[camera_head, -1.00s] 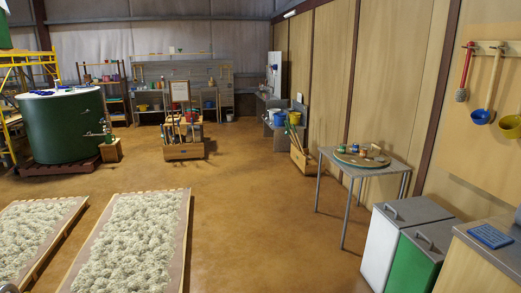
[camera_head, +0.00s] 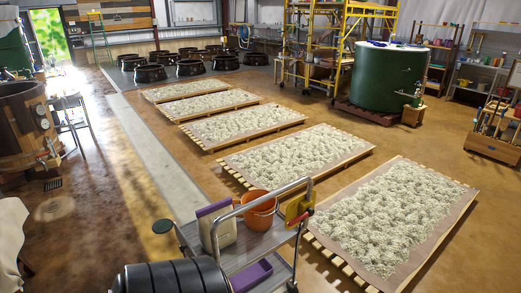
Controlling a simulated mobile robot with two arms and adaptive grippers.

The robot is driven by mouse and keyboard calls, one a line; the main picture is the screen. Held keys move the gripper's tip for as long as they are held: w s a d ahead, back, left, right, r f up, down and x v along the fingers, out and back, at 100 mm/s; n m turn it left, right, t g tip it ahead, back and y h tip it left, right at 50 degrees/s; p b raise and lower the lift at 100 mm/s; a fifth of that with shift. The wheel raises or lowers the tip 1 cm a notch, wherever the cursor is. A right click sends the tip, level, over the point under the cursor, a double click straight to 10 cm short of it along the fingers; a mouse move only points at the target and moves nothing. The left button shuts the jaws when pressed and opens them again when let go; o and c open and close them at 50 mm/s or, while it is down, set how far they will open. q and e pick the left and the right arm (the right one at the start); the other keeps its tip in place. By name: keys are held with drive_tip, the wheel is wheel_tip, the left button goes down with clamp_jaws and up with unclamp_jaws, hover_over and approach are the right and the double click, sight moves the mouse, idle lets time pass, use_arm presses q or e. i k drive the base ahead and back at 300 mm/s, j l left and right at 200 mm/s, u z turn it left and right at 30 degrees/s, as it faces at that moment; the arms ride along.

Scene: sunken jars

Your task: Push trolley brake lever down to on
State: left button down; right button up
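A metal trolley (camera_head: 262,243) with a curved grey push handle (camera_head: 258,194) stands at the bottom middle of the head view. A yellow piece with a small red part (camera_head: 300,208) is at the right end of the handle; it may be the brake lever, but its position is too small to read. On the trolley are an orange bucket (camera_head: 258,212), a pale container with a purple top (camera_head: 216,226) and a purple tray (camera_head: 252,274). Neither of my grippers is in view.
A dark ribbed cylinder (camera_head: 172,277) is in front of the trolley's left side. Slatted pallets with pale fluffy material (camera_head: 392,218) lie to the right and behind. A wooden vat (camera_head: 25,128) stands at the left. The floor (camera_head: 110,200) left of the trolley is mostly clear.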

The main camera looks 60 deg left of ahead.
sight(309, 213)
drive_tip(key=u, duration=2.25)
